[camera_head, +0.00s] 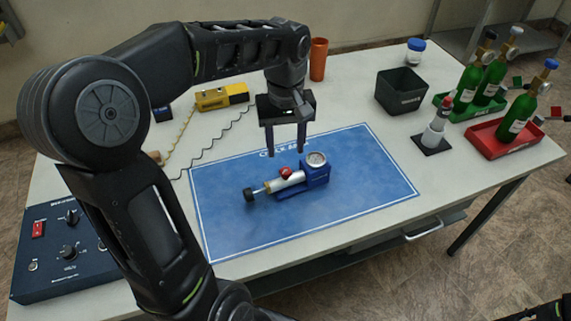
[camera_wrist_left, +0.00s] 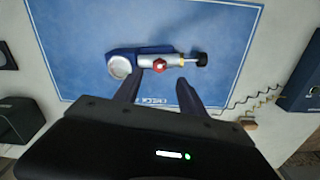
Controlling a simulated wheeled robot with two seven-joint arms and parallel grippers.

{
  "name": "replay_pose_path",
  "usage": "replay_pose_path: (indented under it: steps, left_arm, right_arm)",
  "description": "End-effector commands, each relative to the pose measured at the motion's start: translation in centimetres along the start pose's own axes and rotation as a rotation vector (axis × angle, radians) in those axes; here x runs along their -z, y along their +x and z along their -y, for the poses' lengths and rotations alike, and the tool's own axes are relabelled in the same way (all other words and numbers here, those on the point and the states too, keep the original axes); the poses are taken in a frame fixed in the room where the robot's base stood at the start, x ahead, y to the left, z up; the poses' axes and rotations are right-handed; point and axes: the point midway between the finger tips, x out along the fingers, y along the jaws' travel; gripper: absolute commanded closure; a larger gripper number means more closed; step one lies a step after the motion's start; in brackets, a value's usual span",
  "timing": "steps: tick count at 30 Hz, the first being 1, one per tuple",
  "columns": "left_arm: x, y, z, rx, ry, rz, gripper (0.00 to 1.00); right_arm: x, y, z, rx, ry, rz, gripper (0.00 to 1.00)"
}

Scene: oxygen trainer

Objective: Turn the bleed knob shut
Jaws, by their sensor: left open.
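A regulator-like device lies on the blue mat (camera_head: 360,205). It has a blue block with a round gauge (camera_head: 316,159), a silver barrel (camera_head: 285,183), a small red knob (camera_head: 286,172) on the barrel, and a black knob (camera_head: 249,194) at its left end. Which knob is the bleed knob is not labelled. My left gripper (camera_head: 286,152) points down, open and empty, above and behind the device. In the left wrist view the red knob (camera_wrist_left: 159,65) shows just beyond the gap between the fingers, and the black knob (camera_wrist_left: 201,59) lies to the right. My right gripper is not in view.
Green bottles stand in a green tray (camera_head: 454,105) and a red tray (camera_head: 489,148) at the right. A dark bin (camera_head: 401,91), an orange cup (camera_head: 318,60) and a yellow meter (camera_head: 222,96) stand at the back. A control box (camera_head: 62,245) sits at left. The mat around the device is clear.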

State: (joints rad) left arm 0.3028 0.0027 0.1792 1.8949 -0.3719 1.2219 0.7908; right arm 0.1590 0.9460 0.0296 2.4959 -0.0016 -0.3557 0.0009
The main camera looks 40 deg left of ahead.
Motion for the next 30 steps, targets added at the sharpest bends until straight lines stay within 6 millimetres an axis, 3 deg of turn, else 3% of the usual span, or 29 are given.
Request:
replay_pose_path:
  steps: [8, 22, 30]
  left_arm:
    - [-0.1, 0.8, 0.0, 0.002, 0.001, 0.003, 0.52]
    - [-0.1, 7.2, 0.0, 0.001, 0.000, 0.003, 0.52]
    - [-0.1, 7.9, 0.0, 0.000, 0.002, 0.001, 0.52]
  right_arm:
    - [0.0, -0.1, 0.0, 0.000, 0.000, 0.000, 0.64]
    - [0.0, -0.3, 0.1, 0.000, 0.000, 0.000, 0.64]
    - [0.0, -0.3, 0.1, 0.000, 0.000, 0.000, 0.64]
